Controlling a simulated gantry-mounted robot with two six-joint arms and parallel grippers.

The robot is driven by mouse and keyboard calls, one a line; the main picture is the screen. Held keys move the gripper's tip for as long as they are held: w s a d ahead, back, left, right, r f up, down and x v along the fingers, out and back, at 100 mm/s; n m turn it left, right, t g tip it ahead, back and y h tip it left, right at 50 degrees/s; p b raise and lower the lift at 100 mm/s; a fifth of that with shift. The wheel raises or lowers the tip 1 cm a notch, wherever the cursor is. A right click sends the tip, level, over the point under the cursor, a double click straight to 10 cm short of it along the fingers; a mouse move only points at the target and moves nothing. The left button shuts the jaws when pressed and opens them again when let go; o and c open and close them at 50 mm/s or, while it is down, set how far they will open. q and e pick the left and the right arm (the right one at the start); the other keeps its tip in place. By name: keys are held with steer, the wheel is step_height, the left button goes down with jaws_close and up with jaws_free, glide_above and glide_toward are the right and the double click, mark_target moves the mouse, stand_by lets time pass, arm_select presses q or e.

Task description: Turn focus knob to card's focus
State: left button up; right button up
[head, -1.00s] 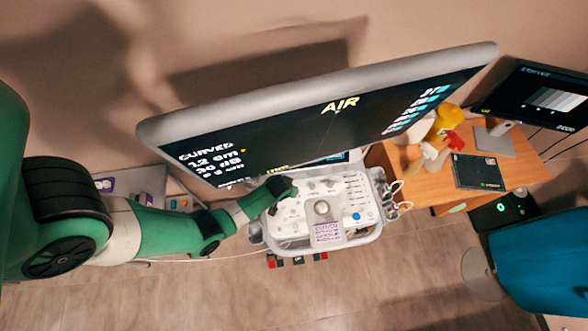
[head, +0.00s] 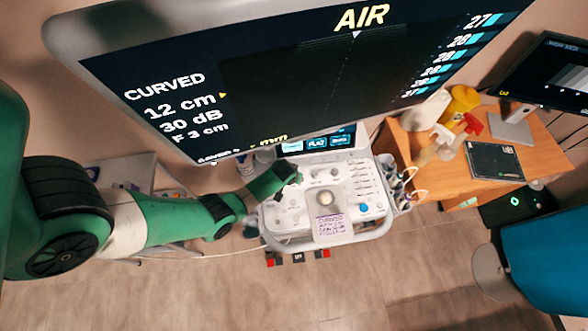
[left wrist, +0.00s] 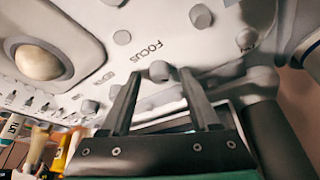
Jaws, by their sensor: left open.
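The white console (head: 345,232) stands below the large monitor (head: 290,85), which reads CURVED, 12 cm, 30 dB and F 3 cm. A small card (head: 330,226) with purple writing lies at the console's front; only the word CURVED is partly legible. My left gripper (head: 289,172) is over the console's back left. In the left wrist view, the focus knob (left wrist: 160,70), a small grey knob by the FOCUS label, sits between the tips of my open left gripper (left wrist: 161,76). I cannot tell whether either finger touches it. My right gripper is not in view.
Other knobs (left wrist: 200,16) and a trackball (left wrist: 38,63) are close by on the panel. A wooden desk (head: 520,165) with a second screen (head: 560,80) stands at right. A blue-covered surface (head: 545,255) is at lower right.

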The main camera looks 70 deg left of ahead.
arm_select(q)
jaws_close()
steer(key=shift+m, duration=0.3)
steer(key=shift+s+a+m+t+h+p, duration=0.1)
steer(key=shift+m+t+h+p, duration=0.3)
steer(key=shift+m, duration=0.8)
steer(key=m, duration=0.2)
steer(key=m+h, duration=0.1)
steer(key=m, duration=0.1)
steer(key=shift+a+t+h+b, duration=0.15)
steer(key=shift+t+h+b, duration=0.15)
steer(key=shift+t, duration=0.1)
steer(key=shift+m+h+p, duration=0.35)
steer(key=shift+m+h, duration=0.55)
steer(key=shift+m, duration=1.5)
